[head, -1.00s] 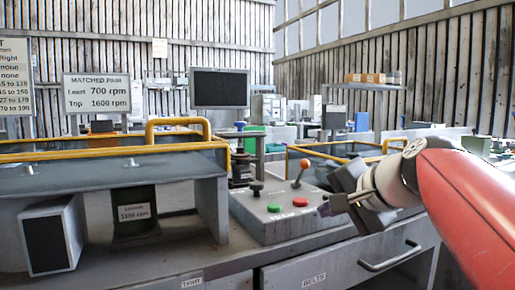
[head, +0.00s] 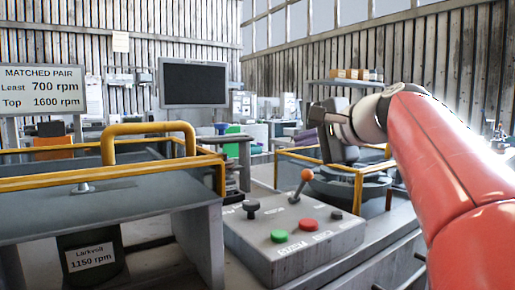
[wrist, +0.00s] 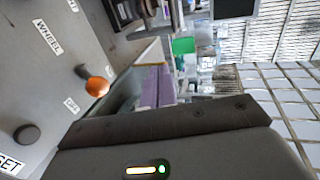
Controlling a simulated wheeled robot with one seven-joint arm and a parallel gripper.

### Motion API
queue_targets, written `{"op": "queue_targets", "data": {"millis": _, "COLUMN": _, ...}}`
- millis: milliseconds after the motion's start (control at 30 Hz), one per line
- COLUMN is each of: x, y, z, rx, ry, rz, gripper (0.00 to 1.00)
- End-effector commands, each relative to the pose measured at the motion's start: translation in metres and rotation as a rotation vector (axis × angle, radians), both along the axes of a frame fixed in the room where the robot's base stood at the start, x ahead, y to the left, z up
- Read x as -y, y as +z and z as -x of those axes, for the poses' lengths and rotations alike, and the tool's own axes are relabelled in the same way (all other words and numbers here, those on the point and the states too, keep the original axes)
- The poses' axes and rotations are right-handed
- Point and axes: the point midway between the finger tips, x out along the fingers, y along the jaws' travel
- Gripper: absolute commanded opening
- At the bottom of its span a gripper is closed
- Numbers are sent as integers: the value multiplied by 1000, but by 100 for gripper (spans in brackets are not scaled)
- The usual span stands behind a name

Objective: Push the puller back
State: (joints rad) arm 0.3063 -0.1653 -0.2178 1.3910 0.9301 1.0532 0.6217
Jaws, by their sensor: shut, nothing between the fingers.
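I cannot tell for sure which part is the puller. A grey control box (head: 270,252) carries a lever with an orange ball knob (head: 307,174), a green button (head: 279,236), a red button (head: 308,224) and black knobs. The lever stands tilted at the box's far side. In the wrist view the orange knob (wrist: 97,87) stands near the labels WHEEL and OFF. My gripper (head: 328,145) is shut and empty, above and slightly right of the orange knob in the head view, apart from it. My arm hides part of the space behind.
Yellow rails (head: 110,180) edge the bench hood on the left. Another yellow rail (head: 358,190) stands right of the control box, close below my gripper. A dark screen (head: 193,84) stands behind.

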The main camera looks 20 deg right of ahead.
Motion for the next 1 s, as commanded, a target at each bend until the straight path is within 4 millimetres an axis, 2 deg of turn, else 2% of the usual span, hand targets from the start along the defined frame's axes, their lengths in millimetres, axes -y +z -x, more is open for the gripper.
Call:
{"op": "queue_targets", "data": {"millis": 167, "x": -8, "y": -9, "z": -23, "rx": -3, "ry": 3, "rz": 0, "gripper": 0}}
{"op": "queue_targets", "data": {"millis": 733, "x": -45, "y": -45, "z": -137, "rx": -4, "ry": 2, "rz": 1, "gripper": 0}}
{"op": "queue_targets", "data": {"millis": 1000, "x": -56, "y": -56, "z": -171, "rx": -2, "ry": 1, "rz": 0, "gripper": 0}}
